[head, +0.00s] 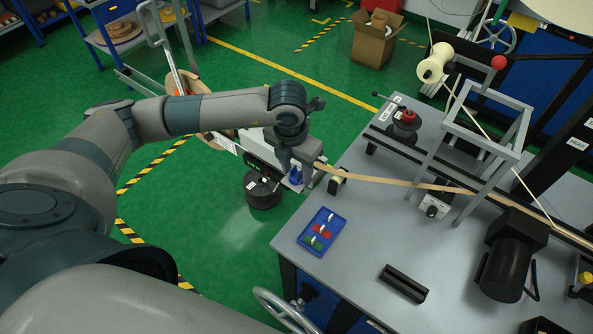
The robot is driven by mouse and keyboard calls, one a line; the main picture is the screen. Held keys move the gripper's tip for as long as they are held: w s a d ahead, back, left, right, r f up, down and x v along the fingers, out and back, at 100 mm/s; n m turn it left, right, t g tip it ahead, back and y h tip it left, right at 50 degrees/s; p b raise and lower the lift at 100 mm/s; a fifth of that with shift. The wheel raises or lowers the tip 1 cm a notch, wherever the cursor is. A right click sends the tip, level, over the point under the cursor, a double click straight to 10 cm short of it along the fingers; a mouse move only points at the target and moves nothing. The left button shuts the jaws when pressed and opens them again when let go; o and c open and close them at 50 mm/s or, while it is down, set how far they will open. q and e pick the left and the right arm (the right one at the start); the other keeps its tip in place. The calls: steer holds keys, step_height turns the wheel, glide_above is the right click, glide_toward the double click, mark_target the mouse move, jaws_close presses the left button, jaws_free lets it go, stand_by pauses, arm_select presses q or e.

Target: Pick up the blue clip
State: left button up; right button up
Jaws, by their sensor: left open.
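My left gripper (303,174) points down by the near left corner of the grey table, beside the end of the tan tape (390,181). It is open. A small blue piece (295,175), which looks like the blue clip, shows just below and left of it; I cannot tell whether the fingers touch it. A blue tray (307,240) lies on the table, with a red clip (321,230) in its middle and a green clip (316,243) at its near end. A pale mark shows at its far end, where no separate blue clip can be made out. My right gripper is not in view.
A grey frame (520,140) stands over the tape on the table (345,255). A black bar (404,284) and a black motor-like unit (506,268) lie nearer. Clear tabletop lies right of the tray.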

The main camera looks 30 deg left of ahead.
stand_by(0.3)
arm_select(q)
jaws_close()
steer(key=shift+r, duration=0.1)
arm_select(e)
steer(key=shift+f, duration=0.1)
